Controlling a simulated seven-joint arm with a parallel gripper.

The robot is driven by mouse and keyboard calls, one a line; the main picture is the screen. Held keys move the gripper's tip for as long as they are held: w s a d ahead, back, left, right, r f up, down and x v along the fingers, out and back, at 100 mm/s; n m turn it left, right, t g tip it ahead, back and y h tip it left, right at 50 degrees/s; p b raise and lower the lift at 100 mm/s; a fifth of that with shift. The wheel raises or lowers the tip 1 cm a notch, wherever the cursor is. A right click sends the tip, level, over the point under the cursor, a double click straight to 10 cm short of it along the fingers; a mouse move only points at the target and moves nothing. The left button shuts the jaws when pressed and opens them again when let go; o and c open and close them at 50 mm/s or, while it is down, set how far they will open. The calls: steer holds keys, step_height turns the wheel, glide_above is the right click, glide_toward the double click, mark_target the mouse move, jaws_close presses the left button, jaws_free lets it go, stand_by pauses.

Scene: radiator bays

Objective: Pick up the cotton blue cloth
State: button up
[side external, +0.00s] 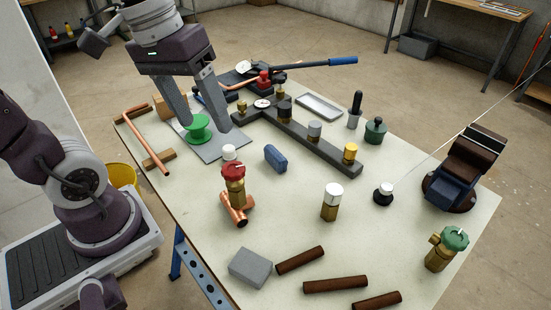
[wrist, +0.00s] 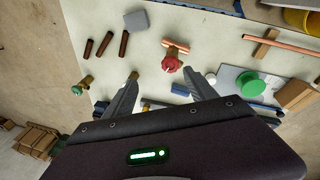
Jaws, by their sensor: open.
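The blue cloth (side external: 276,158) is a small folded or rolled bundle lying on the pale tabletop near the middle. In the wrist view the blue cloth (wrist: 180,89) shows just inside the right fingertip. My gripper (side external: 205,128) is open and empty, with its fingers pointing down. In the side view it hangs up and to the left of the cloth, overlapping the green spool. In the wrist view my gripper (wrist: 161,73) has its fingertips apart, with bare tabletop and the cloth between and beyond them. Nothing is hidden on the cloth's near side.
A red-handled valve on copper pipe (side external: 234,190) stands near the cloth, with a white cap (side external: 229,152) beside it. A green spool (side external: 198,128) sits on a grey plate. A dark manifold bar (side external: 325,146) runs behind the cloth. A brass fitting (side external: 331,203) stands to the right.

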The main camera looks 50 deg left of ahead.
steer(key=w+a+f+n+h, duration=0.6)
steer(key=w+a+f+n, duration=0.1)
steer(key=w+a+n, duration=0.15)
steer(key=w+a+f+n+h, duration=0.5)
steer(key=w+a+f+n, duration=0.25)
steer(key=w, duration=0.25)
steer(key=t, duration=0.1)
glide_toward(267, 148)
steer(key=d+f, duration=0.1)
steer(key=w+d+f, duration=0.1)
steer(key=shift+d+n+h, duration=0.3)
steer(key=shift+n, duration=0.1)
steer(key=x, duration=0.6)
steer(key=shift+w+d, duration=0.1)
steer(key=shift+d, duration=0.35)
steer(key=shift+w+d+f, duration=0.1)
steer(key=shift+d+f, duration=0.05)
steer(key=shift+d, duration=0.05)
jaws_close()
